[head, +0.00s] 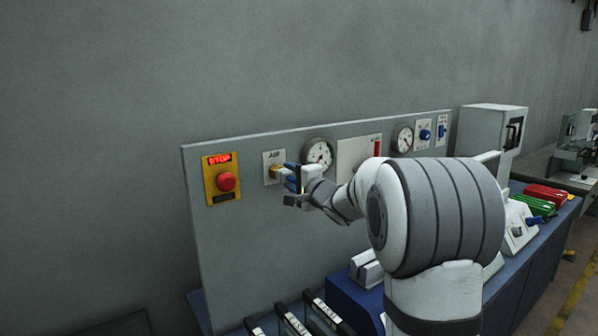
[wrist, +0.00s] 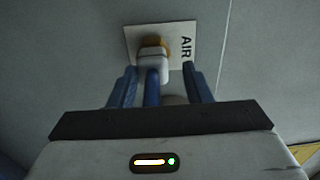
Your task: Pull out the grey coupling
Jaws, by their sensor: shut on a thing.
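The grey coupling (wrist: 154,70) is pale and sits on a yellow-brown fitting (wrist: 154,43) on a white plate marked AIR. The plate (wrist: 183,40) shows at the top of the wrist view. In the head view the yellow fitting (head: 274,172) stands out from the panel, and the coupling is mostly hidden by my gripper. My gripper (head: 289,178) is at the fitting with its blue fingers shut on the coupling. In the wrist view the fingers of my gripper (wrist: 159,69) lie either side of it. A blue piece extends back from the coupling between them.
A red stop button (head: 227,182) on a yellow plate is left of the fitting. A round gauge (head: 319,154) is close on the right. Black-and-white bars (head: 293,320) stand below the panel. Free space lies in front of the panel's lower left.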

